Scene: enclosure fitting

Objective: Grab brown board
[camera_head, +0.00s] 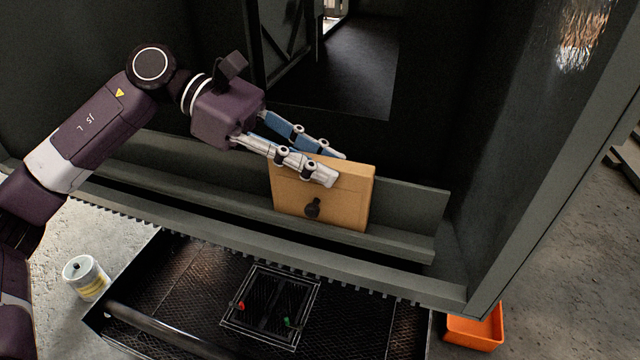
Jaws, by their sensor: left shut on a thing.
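The brown board (345,205) stands upright on the ledge inside the dark enclosure, with a dark keyhole-shaped mark on its front face. My left gripper (335,168) reaches in from the left and is shut on the upper part of the board, one finger across the front face and the other behind it. The rear finger partly hides behind the board's top edge. My right gripper is not in view.
A grey metal rail (410,215) runs behind and beside the board. The enclosure's frame (545,180) rises at the right. Below are a black mesh tray (380,325), a white can (85,277) and an orange bin (475,328).

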